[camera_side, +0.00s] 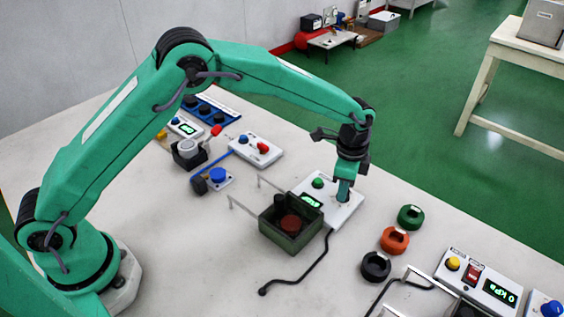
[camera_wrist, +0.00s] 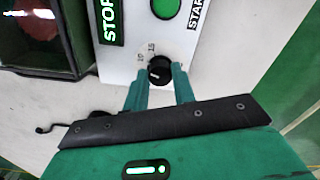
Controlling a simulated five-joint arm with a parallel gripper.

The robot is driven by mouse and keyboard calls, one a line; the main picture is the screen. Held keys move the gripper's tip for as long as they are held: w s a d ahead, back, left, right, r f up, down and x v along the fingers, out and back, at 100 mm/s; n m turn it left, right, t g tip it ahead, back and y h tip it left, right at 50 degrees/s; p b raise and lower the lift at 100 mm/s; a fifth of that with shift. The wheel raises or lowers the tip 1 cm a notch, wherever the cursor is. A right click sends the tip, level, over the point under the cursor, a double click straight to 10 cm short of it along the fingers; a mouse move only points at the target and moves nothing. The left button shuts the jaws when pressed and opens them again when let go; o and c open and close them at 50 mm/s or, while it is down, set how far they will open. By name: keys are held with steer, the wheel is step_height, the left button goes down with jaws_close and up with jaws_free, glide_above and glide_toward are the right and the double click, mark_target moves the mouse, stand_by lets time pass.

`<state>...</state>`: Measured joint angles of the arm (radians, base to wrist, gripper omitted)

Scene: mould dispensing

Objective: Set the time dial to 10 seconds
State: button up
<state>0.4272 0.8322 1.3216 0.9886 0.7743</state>
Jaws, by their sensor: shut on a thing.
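The time dial is a small black knob (camera_wrist: 160,70) on a white control box (camera_wrist: 125,65), with printed numbers that look like 10 and 15 beside it. A pale mark shows on the knob; its exact setting is too small to tell. My gripper (camera_wrist: 159,78) has its green fingers shut on the knob, one on each side. In the side view my gripper (camera_side: 344,197) points down onto the white control box (camera_side: 345,211) and hides the knob. The box has a green button (camera_wrist: 165,8) labelled START and a display (camera_wrist: 109,22) reading STOP.
A dark green open box (camera_side: 282,238) with a reddish round thing inside stands left of the control box. Green (camera_side: 411,217), orange (camera_side: 395,240) and black (camera_side: 376,267) rings lie to its right. A black cable (camera_side: 300,275) runs in front. A pressure unit (camera_side: 480,280) stands at right.

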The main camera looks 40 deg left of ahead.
steer(key=o, duration=1)
steer(key=shift+r, duration=0.1)
steer(key=shift+r, duration=0.1)
steer(key=shift+r, duration=3.8)
